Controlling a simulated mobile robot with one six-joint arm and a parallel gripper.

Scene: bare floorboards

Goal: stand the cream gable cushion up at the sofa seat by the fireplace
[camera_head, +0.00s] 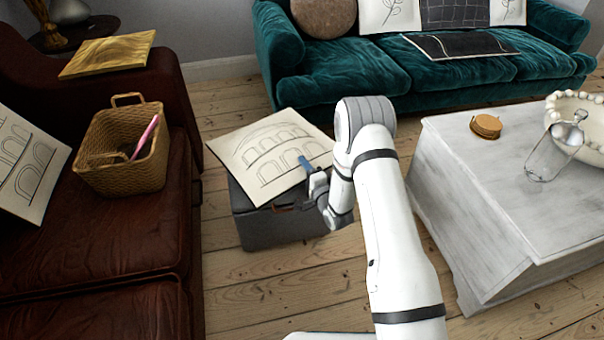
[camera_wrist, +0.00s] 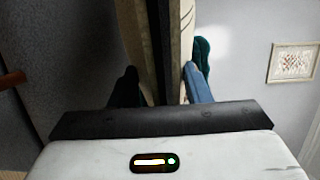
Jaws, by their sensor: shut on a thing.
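A cream cushion (camera_head: 268,150) with a dark line drawing of stacked arches is in the head view, tilted above a dark grey box-like ottoman (camera_head: 262,228). My gripper (camera_head: 308,168) is shut on its right edge, with a blue finger on the drawn face. In the wrist view my gripper (camera_wrist: 165,90) has the cushion (camera_wrist: 180,35) edge-on between its dark and blue fingers. I cannot tell whether the cushion touches the ottoman. A second cream cushion with arches (camera_head: 22,165) leans on the brown leather sofa (camera_head: 85,255) at left. No fireplace shows.
A wicker basket (camera_head: 125,150) with a pink item sits on the leather sofa, and a gold cushion (camera_head: 108,54) lies behind it. A teal sofa (camera_head: 350,75) with several cushions stands at the back. A whitewashed table (camera_head: 470,190) holding a glass bottle (camera_head: 555,148) is at right.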

